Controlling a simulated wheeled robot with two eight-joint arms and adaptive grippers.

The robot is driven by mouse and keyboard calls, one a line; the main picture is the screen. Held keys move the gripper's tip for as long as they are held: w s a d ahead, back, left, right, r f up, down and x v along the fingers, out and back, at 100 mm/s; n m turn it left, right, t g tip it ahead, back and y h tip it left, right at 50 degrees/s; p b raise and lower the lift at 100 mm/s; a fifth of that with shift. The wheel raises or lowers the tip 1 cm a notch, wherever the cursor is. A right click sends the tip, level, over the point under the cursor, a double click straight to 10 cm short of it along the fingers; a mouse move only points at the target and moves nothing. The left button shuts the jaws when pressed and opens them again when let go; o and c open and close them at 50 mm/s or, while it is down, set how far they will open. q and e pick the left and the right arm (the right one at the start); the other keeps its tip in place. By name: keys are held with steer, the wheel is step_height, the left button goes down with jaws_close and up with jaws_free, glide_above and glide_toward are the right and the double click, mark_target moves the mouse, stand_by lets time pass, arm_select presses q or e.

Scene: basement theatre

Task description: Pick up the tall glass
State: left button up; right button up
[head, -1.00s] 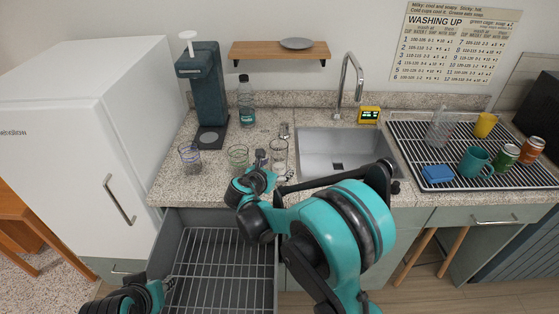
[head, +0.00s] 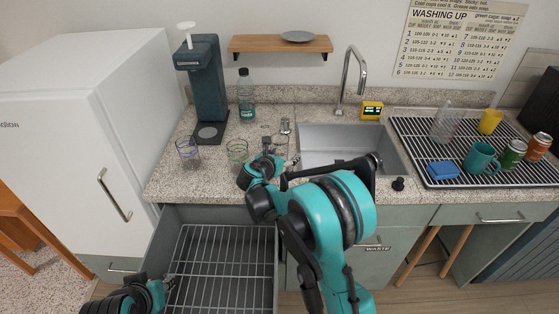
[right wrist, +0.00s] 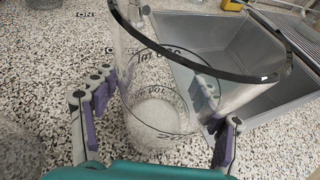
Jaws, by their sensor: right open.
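A clear tall glass with a dark rim and black lettering (right wrist: 165,75) stands on the speckled counter, between the spread fingers of my right gripper (right wrist: 162,108). The fingers are on both sides of it, and the jaws are open; contact is hard to tell. In the head view this glass (head: 281,146) is partly hidden behind my right gripper (head: 268,158). Two other clear glasses, one with green marks (head: 237,152) and one with bluish marks (head: 187,151), stand to its left. My left gripper (head: 168,286) is low at the left, over the open drawer; its jaws are too small to read.
The sink (head: 325,138) lies right of the glass. A drying rack (head: 415,150) holds a clear vessel, mugs, cans and a blue sponge. A soda bottle (head: 246,100) and a dark teal dispenser (head: 209,95) stand behind. An open drawer with wire rack (head: 225,262) juts out below.

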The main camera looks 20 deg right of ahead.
steer(key=shift+r, duration=0.15)
steer(key=shift+c, duration=1.3)
steer(key=c, duration=1.4)
jaws_close()
